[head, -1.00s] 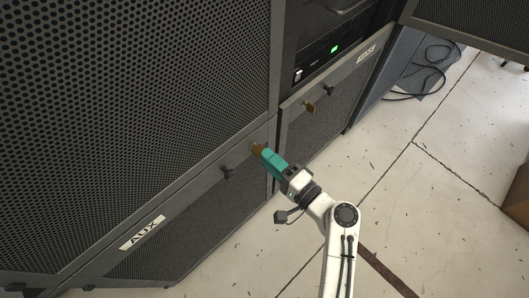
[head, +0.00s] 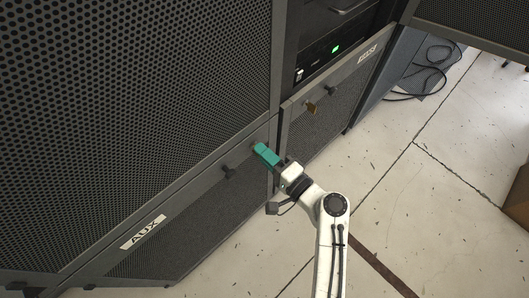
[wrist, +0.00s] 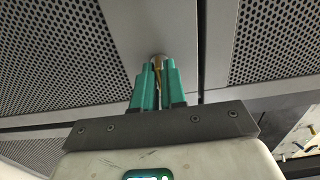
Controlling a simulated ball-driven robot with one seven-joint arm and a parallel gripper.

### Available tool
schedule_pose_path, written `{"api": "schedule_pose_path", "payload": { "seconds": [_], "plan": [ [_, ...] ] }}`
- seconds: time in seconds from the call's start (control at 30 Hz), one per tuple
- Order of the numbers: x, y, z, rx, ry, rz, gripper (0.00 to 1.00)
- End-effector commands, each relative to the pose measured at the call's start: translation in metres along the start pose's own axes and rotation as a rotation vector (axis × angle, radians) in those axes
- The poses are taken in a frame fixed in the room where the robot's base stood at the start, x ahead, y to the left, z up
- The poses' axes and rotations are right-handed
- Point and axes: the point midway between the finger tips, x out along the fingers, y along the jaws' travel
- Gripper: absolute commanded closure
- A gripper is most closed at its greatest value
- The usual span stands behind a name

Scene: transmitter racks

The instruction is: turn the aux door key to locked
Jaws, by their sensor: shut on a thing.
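The AUX door (head: 185,232) is the low perforated grey door at the left in the head view, with a white AUX label (head: 143,232). My gripper (head: 259,149) has teal fingers and is at the door's upper right corner. In the wrist view the gripper (wrist: 157,64) is shut on a brass-coloured key (wrist: 157,72), seen as a thin strip between the fingers. The key's round lock (wrist: 157,57) shows just past the fingertips. The fingers hide most of the key, so its turn angle is hard to read. In the head view the key is hidden.
A dark knob (head: 229,172) stands out from the AUX door, left of my gripper. The neighbouring door (head: 325,125) at the right has its own brass key (head: 311,107) and dark knob (head: 331,91). Black cables (head: 430,75) lie at the far right. The floor is mostly clear.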

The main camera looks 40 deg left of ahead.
Motion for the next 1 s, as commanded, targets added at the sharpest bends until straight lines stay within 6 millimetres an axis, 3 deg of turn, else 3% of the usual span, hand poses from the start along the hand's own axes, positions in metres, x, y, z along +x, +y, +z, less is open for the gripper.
{"api": "schedule_pose_path", "payload": {
  "seconds": [0.47,1.0],
  "plan": [
    [-0.0004,0.0035,-0.0001,-0.059,0.001,0.0,1.0],
    [-0.0005,0.0085,0.0,-0.501,0.001,0.0,1.0]
  ]
}}
